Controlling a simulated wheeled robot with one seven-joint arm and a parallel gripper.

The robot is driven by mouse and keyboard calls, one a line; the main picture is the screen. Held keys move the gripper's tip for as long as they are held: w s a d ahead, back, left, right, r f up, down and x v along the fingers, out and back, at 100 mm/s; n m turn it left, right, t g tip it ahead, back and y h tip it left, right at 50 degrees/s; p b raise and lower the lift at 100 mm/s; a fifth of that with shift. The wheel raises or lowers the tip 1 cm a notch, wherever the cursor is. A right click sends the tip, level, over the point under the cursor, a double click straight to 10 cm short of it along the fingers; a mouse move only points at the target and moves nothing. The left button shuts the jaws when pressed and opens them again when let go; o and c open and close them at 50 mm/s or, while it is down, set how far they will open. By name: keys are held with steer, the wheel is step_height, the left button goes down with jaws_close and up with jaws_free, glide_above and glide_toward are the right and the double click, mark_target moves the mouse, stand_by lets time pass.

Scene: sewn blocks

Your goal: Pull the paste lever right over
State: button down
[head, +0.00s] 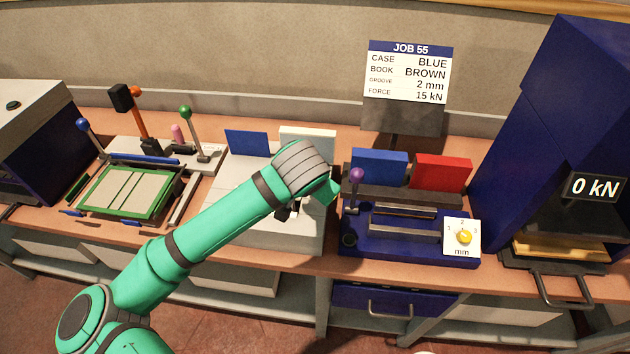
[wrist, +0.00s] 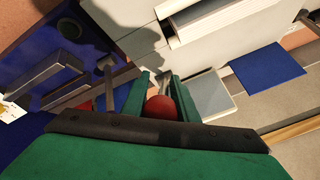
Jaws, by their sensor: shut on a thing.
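My gripper (wrist: 161,88) is shut on the red ball knob (wrist: 160,108) of a lever, which sits between its two green fingers in the wrist view. A short grey rod (wrist: 170,84) shows just beyond the knob. In the head view my gripper (head: 290,208) is over the pale grey machine (head: 262,228) in the middle of the bench, and my wrist hides the red knob and most of its lever. No label shows which lever is the paste lever.
The blue machine (head: 410,248) with a purple-knobbed lever (head: 356,176) stands close on the right. Green-knobbed (head: 186,112), orange-knobbed (head: 135,92) and blue-knobbed (head: 83,125) levers stand at left. A tall blue press (head: 560,110) is far right.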

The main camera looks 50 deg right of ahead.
steer(key=shift+s+d, duration=0.1)
steer(key=shift+s, duration=0.05)
steer(key=c, duration=1.4)
jaws_free()
steer(key=shift+c, duration=0.2)
steer(key=shift+r, duration=0.1)
steer(key=v, duration=1)
steer(key=shift+a+r, duration=0.2)
steer(key=shift+a, duration=0.1)
